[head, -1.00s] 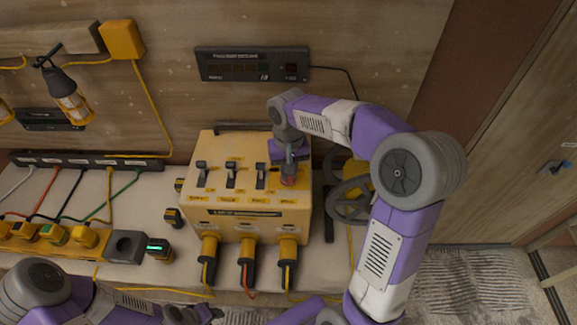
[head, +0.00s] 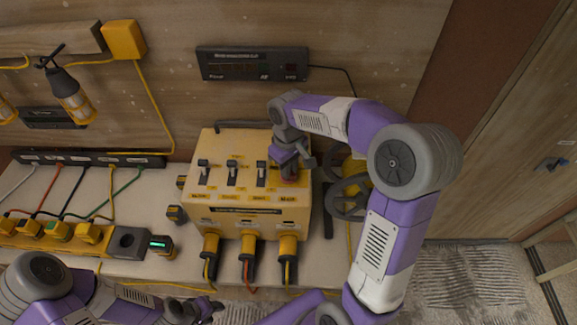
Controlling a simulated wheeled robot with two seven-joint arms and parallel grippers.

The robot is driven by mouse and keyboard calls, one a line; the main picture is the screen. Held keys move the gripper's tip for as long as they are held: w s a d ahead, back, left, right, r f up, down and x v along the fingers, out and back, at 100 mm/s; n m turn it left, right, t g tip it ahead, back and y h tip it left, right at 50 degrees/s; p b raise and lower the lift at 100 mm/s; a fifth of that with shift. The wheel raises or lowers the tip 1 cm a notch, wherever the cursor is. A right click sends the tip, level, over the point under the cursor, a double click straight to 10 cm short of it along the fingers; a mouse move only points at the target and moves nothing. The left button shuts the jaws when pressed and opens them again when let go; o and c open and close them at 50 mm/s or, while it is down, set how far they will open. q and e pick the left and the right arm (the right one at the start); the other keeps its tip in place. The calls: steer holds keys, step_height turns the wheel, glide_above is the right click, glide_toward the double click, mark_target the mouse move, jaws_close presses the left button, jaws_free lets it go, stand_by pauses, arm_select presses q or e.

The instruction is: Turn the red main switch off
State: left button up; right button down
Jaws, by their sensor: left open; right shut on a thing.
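The yellow power box (head: 247,212) stands on the bench with several black levers on its sloped top. The red main switch (head: 289,179) is at the right end of that row, mostly hidden by my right gripper. My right gripper (head: 288,172) points down over it and is shut on it. My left gripper (head: 196,312) is open and empty at the bottom edge, in front of the bench and apart from the box.
A dark display panel (head: 252,64) is on the wall behind the box. A handwheel (head: 347,199) stands close to the right of the box. Yellow plugs with cables (head: 288,247) stick out in front. A charger row with a green-lit battery (head: 161,245) is at left.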

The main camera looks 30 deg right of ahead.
stand_by(0.3)
steer(key=c, duration=1.1)
jaws_free()
steer(key=shift+r, duration=0.1)
step_height(320, 180, up, 7)
steer(key=shift+r+p, duration=0.2)
steer(key=shift+p, duration=0.1)
